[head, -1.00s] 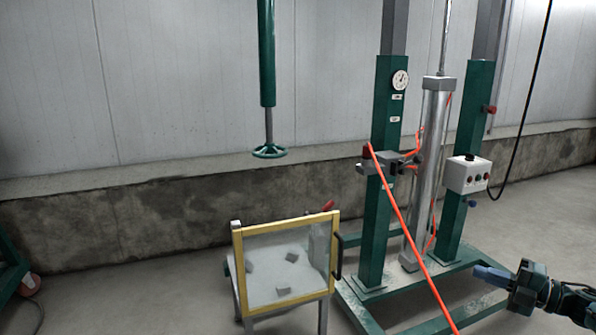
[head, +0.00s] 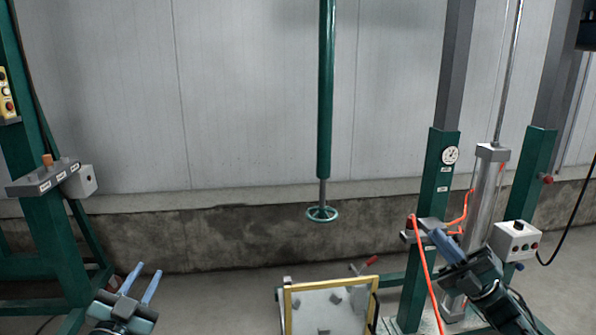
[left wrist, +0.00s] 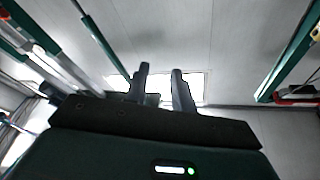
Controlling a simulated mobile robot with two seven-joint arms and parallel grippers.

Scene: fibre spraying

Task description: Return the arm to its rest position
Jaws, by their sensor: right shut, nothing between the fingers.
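My left gripper (head: 141,282) is at the lower left of the head view, its two blue-grey fingers apart and pointing up, with nothing between them. In the left wrist view its two fingers (left wrist: 159,85) also stand apart and empty. My right gripper (head: 442,243) is at the right of the head view, raised in front of the press frame. Its fingers are together and hold nothing. Neither gripper visibly holds any object.
The press frame (head: 433,205) with a white button box (head: 515,241) stands at the right. A yellow-framed box (head: 287,310) is at the bottom middle. A handwheel (head: 322,214) hangs from a green column. Another green frame (head: 45,225) stands at the left.

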